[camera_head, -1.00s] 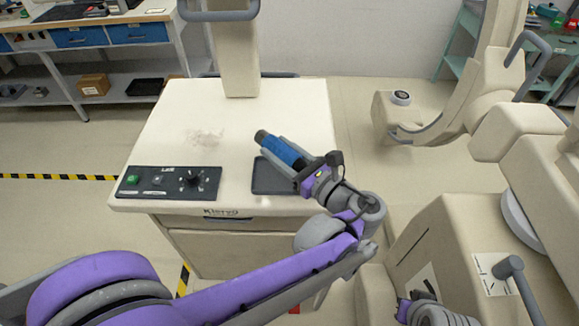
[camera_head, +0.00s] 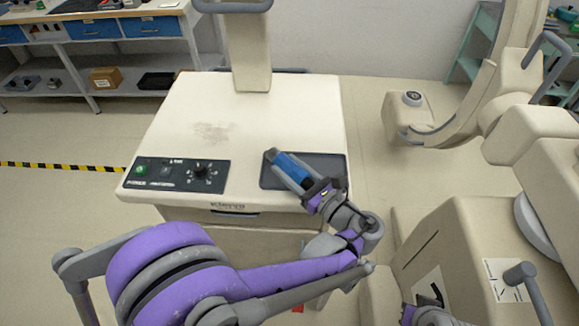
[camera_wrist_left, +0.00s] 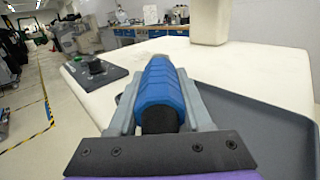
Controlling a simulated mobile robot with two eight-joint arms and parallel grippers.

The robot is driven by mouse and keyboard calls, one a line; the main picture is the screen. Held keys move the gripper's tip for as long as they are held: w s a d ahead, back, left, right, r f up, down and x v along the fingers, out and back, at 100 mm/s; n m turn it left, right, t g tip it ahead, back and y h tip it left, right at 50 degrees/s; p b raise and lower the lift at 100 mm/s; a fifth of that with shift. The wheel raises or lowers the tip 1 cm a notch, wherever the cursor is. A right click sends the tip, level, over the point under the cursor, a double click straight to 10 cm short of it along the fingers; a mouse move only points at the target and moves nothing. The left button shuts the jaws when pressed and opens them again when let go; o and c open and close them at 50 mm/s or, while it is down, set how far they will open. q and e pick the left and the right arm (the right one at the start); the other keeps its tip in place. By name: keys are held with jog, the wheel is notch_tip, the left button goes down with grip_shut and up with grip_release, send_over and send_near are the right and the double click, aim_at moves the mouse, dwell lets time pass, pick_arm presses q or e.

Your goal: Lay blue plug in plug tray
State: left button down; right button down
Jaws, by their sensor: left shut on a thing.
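The blue plug (camera_head: 293,166) has a ribbed blue body and a dark end. My left gripper (camera_head: 292,171) is shut on it, with a grey finger along each side. In the left wrist view the plug (camera_wrist_left: 161,88) lies lengthwise between the fingers, pointing away from the camera. The plug tray (camera_head: 328,160) is a dark, shallow, rimmed tray on the cart top; it also shows at the right in the left wrist view (camera_wrist_left: 262,118). The plug is over the tray's left part in the head view. I cannot tell whether it touches the tray. My right gripper does not clearly show.
The cream cart top (camera_head: 225,115) is mostly bare, with a brownish stain. A black control panel (camera_head: 177,175) with a green button and a knob sits at its front left. A column (camera_head: 250,60) rises at the back. A large cream machine (camera_head: 460,235) stands at the right.

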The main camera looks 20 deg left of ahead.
pick_arm(q)
jog(key=shift+f, duration=0.4)
jog(key=shift+c, duration=1.7)
grip_release()
jog(key=shift+r, duration=0.55)
jog(key=v, duration=1.2)
jog(key=shift+r+b, duration=0.2)
jog(key=shift+b, duration=0.15)
